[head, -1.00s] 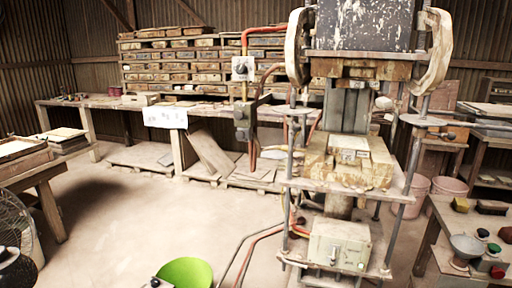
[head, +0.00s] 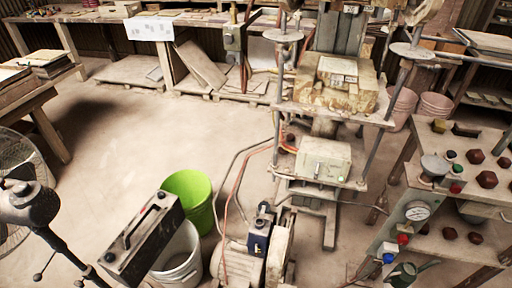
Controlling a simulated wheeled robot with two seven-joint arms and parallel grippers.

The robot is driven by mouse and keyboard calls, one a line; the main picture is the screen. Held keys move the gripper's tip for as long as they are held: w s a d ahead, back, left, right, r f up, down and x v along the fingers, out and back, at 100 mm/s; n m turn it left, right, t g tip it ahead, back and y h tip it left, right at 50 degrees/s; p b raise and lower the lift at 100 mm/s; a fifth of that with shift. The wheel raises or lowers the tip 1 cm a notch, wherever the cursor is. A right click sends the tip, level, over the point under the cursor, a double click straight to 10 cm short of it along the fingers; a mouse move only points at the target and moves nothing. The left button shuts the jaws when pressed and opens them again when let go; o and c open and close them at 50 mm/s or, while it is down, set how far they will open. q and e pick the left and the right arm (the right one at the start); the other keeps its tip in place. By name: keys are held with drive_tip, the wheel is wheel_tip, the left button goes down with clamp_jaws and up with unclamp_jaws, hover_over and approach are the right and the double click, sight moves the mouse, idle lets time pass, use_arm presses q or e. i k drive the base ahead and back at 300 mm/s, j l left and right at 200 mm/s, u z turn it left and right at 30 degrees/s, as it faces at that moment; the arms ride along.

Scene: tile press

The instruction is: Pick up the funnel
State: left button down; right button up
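The grey funnel (head: 435,165) stands on the top of the side bench (head: 408,183) at the right in the head view. Its wide mouth faces up, and its lower part is hard to make out. Small green and red knobs (head: 455,178) are close to its right side. Neither of my grippers shows in the head view.
The tile press (head: 325,110) stands left of the bench. Several dark red hexagonal pieces (head: 487,179) lie on the bench. A green bucket (head: 190,195), a white bucket (head: 180,258) and a motor unit (head: 240,262) stand in front. Open floor (head: 130,135) lies at the left.

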sight(433, 165)
drive_tip(key=z, duration=1.45)
drive_tip(key=i+l+u, duration=0.1)
drive_tip(key=i+l, duration=0.05)
drive_tip(key=l, duration=0.1)
